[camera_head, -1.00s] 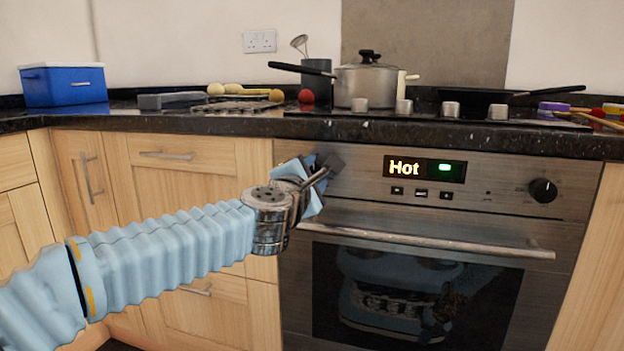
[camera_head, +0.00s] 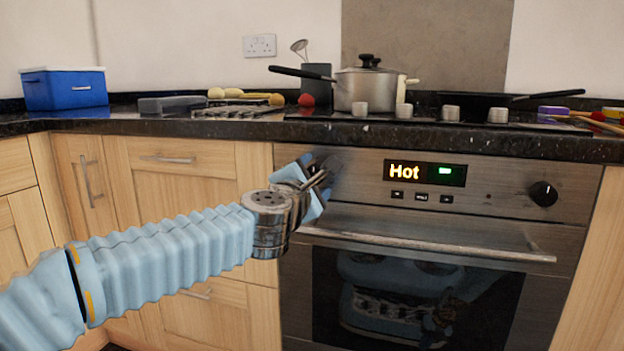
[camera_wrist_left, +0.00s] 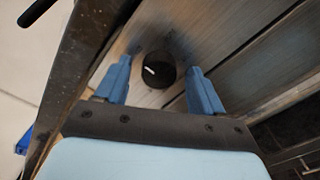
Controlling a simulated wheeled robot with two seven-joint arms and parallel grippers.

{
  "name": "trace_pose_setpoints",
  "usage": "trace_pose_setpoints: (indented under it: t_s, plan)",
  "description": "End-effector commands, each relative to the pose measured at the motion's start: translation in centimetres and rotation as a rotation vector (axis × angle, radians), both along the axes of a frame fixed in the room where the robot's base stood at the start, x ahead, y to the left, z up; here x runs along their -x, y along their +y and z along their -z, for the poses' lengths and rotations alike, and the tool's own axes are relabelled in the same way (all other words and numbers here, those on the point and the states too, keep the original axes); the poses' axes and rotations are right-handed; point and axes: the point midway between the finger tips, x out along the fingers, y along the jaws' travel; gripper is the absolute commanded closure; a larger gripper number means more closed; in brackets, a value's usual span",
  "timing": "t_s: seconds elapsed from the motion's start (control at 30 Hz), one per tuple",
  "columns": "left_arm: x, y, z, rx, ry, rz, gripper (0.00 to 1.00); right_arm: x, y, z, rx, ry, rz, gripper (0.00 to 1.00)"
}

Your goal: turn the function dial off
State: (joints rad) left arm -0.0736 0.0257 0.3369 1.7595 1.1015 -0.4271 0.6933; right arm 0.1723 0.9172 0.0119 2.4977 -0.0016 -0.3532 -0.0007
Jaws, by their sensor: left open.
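A round black dial (camera_wrist_left: 158,70) with a white pointer mark sits on the steel oven panel in the left wrist view. The mark is tilted, not aligned with the panel edge. My left gripper (camera_wrist_left: 158,78) is open, with one blue finger on each side of this dial and visible gaps. In the head view, my left gripper (camera_head: 319,174) is at the left end of the oven panel and largely hides this dial. A second black dial (camera_head: 543,193) with a white mark is at the panel's right end. My right gripper is not in view.
The oven display (camera_head: 425,172) reads "Hot" with a green light, above small buttons. The oven door handle (camera_head: 430,244) runs below the panel. The dark worktop edge (camera_head: 430,135) juts above it. A lidded pot (camera_head: 365,88) stands on the hob.

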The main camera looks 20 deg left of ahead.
Motion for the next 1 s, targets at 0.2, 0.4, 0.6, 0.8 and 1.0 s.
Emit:
trace_pose_setpoints:
  t_s: [0.2, 0.4, 0.6, 0.8, 1.0]
  plan:
    - [0.8, 0.0, -0.1, -0.001, -0.001, 0.0, 0.32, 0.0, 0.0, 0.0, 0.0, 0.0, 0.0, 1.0]
    - [4.9, 0.2, -0.2, -0.002, -0.003, -0.001, 0.32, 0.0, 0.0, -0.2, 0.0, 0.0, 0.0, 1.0]
    - [9.8, 0.4, -0.4, -0.001, -0.004, 0.0, 0.32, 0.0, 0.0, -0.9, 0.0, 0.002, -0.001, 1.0]
    - [12.9, 0.4, -0.2, 0.0, -0.001, 0.0, 0.32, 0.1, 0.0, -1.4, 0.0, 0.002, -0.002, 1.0]
    - [13.8, 0.5, 0.0, 0.0, 0.0, 0.0, 0.32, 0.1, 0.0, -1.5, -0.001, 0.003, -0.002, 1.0]
